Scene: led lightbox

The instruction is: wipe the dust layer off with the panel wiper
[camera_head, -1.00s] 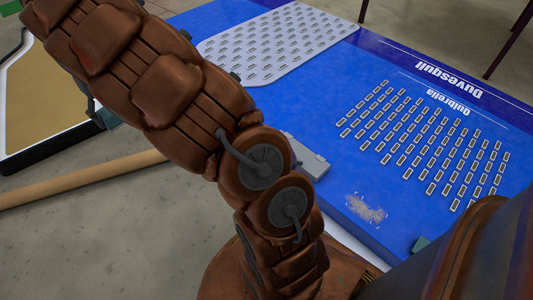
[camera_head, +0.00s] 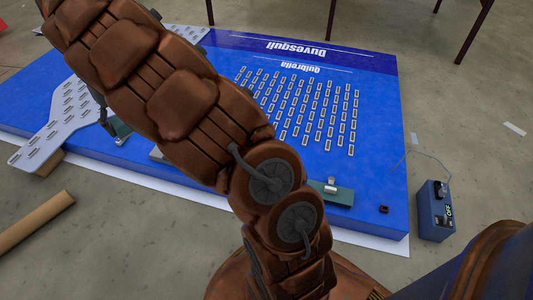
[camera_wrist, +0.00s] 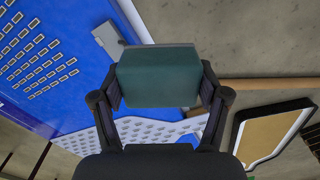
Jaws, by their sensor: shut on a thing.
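The panel wiper, a teal block (camera_wrist: 160,78), is between the two fingers of my gripper (camera_wrist: 160,92) in the wrist view; they are shut on its sides. In the head view a bit of the wiper (camera_head: 121,130) shows past my arm, over the left part of the blue panel (camera_head: 385,170). My gripper is mostly hidden there. The wiper appears above the panel; contact cannot be told. The dust layer is not visible in either current view; my arm covers part of the panel.
A white slotted sheet (camera_head: 60,115) lies across the panel's left side. A teal strip with a metal clip (camera_head: 330,194) sits at the front edge. A blue switch box (camera_head: 435,212) stands on the floor at right. A wooden rod (camera_head: 32,220) and a framed tan board (camera_wrist: 268,134) lie nearby.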

